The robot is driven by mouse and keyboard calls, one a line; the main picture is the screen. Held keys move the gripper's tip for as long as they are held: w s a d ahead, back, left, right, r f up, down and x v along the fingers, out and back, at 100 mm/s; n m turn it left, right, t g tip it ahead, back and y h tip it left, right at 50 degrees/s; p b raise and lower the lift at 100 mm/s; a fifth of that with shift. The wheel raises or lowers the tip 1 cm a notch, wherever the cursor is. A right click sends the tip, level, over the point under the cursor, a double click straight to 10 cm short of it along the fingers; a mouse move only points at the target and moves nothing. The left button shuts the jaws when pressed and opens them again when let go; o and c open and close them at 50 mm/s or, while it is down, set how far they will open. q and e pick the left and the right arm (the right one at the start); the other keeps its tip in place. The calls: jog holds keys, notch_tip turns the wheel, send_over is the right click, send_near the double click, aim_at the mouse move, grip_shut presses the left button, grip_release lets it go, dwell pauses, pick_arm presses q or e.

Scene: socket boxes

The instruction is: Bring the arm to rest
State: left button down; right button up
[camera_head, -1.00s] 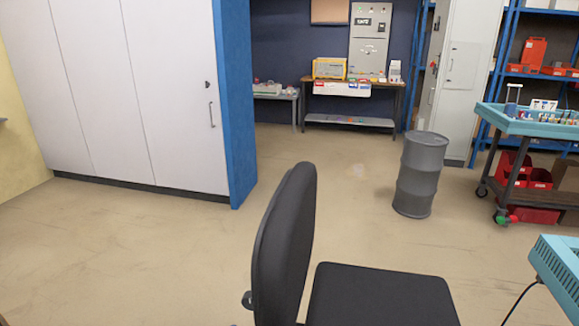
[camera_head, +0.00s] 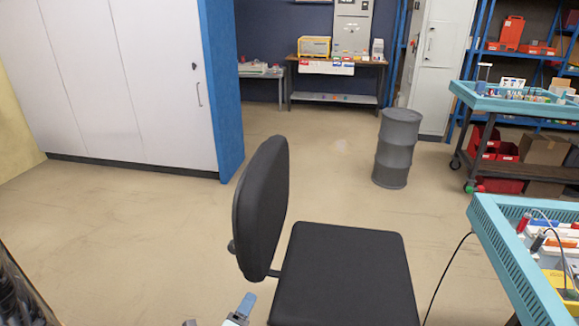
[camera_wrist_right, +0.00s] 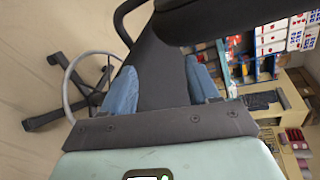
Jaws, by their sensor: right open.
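My right gripper (camera_head: 240,312) shows at the bottom edge of the head view, just left of the chair seat. Only a blue fingertip and a little of its pale body clearly show there. In the right wrist view its two blue fingers (camera_wrist_right: 162,88) stand apart with nothing held between them. The black office chair (camera_head: 345,272) shows behind the gap between the fingers in that view; I cannot tell how near it is. My left gripper is not in view.
A turquoise tray (camera_head: 497,252) with tools is at the right. A grey drum (camera_head: 397,150), a loaded cart (camera_head: 468,92) and white cabinets (camera_head: 150,90) stand farther back. The floor (camera_head: 130,220) left of the chair is open.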

jog(key=s+d+f+n+g+y+p, duration=0.35)
jog(key=s+d+f+n+p, duration=0.2)
jog(key=d+f+n, duration=0.2)
jog(key=s+d+f+n+g+y+p, duration=0.2)
jog(key=s+d+f+n+g+p, duration=0.25)
jog(key=s+d+f+n, duration=0.35)
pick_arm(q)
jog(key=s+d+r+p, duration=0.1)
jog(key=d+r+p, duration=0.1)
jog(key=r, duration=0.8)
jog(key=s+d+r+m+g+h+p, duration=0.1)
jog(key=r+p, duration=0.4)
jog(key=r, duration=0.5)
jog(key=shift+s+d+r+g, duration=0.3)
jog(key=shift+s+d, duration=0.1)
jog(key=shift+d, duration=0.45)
pick_arm(e)
jog(key=s+d+n+g+y, duration=0.1)
jog(key=s+d+n+g, duration=0.1)
jog(key=s, duration=0.8)
jog(key=s+d+n+g+y, duration=0.1)
jog(key=s+d+g, duration=0.4)
jog(key=s, duration=0.6)
jog(key=shift+s+d+n+g, duration=0.3)
jog(key=shift+d+n, duration=0.2)
jog(key=shift+n, duration=0.35)
jog(key=shift+w, duration=0.1)
